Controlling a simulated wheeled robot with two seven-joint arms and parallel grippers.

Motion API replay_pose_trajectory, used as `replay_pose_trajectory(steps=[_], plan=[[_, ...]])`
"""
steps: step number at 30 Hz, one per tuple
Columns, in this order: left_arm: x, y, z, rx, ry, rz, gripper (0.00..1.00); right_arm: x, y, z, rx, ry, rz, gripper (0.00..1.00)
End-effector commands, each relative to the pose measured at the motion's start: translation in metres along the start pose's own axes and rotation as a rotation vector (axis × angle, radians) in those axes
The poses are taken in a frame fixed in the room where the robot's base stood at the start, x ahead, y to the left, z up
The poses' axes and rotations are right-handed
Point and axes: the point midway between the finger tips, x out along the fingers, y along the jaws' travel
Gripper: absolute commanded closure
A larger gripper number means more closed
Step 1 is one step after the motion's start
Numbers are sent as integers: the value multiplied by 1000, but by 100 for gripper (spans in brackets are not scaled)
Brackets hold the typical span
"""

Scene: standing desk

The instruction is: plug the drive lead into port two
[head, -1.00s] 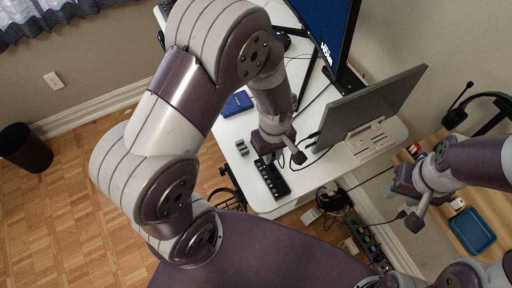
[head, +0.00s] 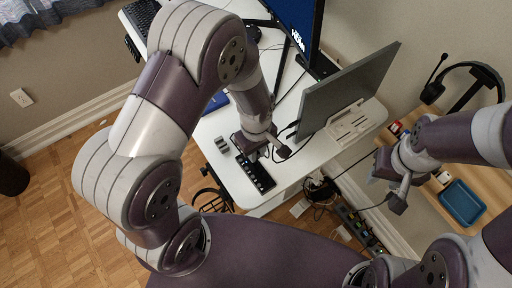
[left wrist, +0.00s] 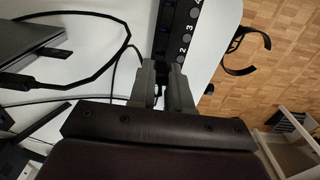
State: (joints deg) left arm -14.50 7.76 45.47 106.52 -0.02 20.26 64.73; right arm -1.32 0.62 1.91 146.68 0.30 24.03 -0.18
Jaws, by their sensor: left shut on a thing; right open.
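A black port strip (head: 257,173) lies near the front edge of the white desk. In the left wrist view the strip (left wrist: 178,25) shows round ports beside the numbers 2, 3 and 4. My left gripper (head: 263,150) is low over the strip, shut on the drive lead's plug. In the left wrist view its fingertips (left wrist: 162,68) are at the strip's end near number 2. The plug is mostly hidden between the fingers, so I cannot tell whether it is in a port. A black cable (left wrist: 113,62) runs close to the fingers. My right gripper (head: 391,190) is open, right of the desk.
A grey screen (head: 350,90) on a white stand (head: 352,121) stands right of the strip. Small grey blocks (head: 222,145) lie to its left. A wooden side table holds a blue tray (head: 461,203) and a headset (head: 470,75). A power strip (head: 358,228) with cables is below.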

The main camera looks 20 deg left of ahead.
Motion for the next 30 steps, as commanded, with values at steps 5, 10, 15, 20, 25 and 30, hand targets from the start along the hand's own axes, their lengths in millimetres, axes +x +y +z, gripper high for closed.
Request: replay_pose_trajectory(steps=[5, 10, 15, 20, 25, 30], plan=[[13, 0, 0, 0, 1, 1, 100, 9, 0, 1, 0, 0, 0, 57], [12, 0, 0, 0, 0, 1, 100, 8, 0, 1, 0, 0, 0, 57], [12, 0, 0, 0, 0, 1, 100, 8, 0, 1, 0, 0, 0, 57], [12, 0, 0, 0, 0, 0, 100, 7, 0, 1, 0, 0, 0, 57], [11, 0, 0, 0, -1, -1, 100, 3, 0, 0, 0, 0, 0, 57], [12, 0, 0, 0, 0, 0, 100, 4, 0, 0, 0, 0, 0, 57]])
